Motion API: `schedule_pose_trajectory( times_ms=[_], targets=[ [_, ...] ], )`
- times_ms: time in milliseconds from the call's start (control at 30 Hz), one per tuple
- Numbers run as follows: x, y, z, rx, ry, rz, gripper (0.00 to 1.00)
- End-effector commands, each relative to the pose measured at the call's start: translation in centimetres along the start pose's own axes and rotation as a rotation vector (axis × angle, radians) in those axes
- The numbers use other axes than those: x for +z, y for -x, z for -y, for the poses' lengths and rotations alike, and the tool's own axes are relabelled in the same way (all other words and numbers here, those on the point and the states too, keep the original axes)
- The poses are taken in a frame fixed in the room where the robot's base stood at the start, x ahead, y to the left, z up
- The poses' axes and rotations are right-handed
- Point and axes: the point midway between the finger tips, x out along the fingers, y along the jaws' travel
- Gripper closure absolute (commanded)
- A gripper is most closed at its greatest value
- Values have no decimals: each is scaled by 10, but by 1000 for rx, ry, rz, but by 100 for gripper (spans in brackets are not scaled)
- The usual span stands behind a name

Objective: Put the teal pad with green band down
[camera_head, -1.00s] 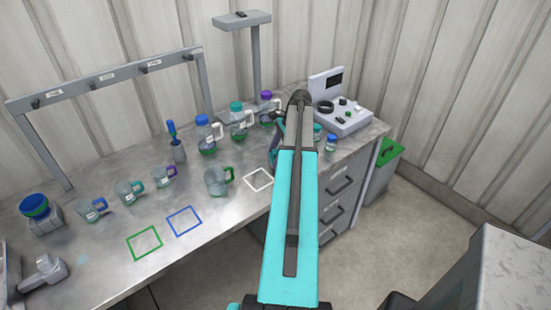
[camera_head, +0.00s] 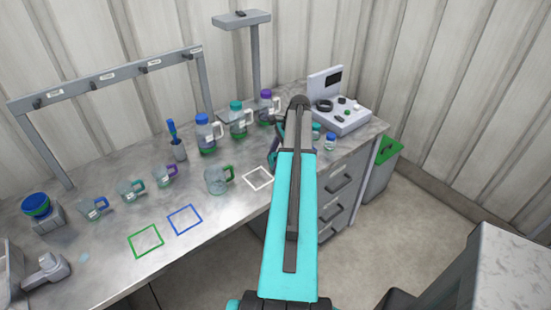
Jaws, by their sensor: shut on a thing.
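I cannot make out the teal pad with green band in this view. My arm reaches up the middle of the picture and bends down beyond its top end, above the right part of the bench. My gripper's jaws and anything in them are hidden behind the arm; only a dark bit of my arm's far end shows at its left edge. On the bench (camera_head: 105,258) are a green square outline (camera_head: 146,228), a blue one (camera_head: 171,224) and a white one (camera_head: 246,177), with nothing standing inside the green and blue ones.
A mug with a green handle (camera_head: 216,181) stands left of the white outline. Smaller mugs (camera_head: 131,189), lidded bottles (camera_head: 237,121) and a brush holder (camera_head: 179,151) stand behind. A grey console (camera_head: 343,116) stands right.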

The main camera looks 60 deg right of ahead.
Motion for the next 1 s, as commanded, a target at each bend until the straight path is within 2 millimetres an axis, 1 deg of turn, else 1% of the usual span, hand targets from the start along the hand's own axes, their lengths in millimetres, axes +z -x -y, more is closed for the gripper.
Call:
schedule_pose_trajectory(
  times_ms=[33, 167, 200, 267, 300, 767, 867, 1000],
  targets=[
    [-2, -6, -2, 5, -2, -2, 86],
    [-4, -10, -2, 7, -2, -2, 86],
    [-4, -11, -2, 8, -2, -3, 43],
    [-4, -12, -3, 10, -3, -3, 33],
    [-4, -12, -3, 11, -3, -3, 31],
    [-4, -12, -6, 17, -3, -2, 31],
    [-2, -10, -6, 17, -2, -2, 31],
    [1, -1, -6, 16, -2, -3, 31]
  ],
)
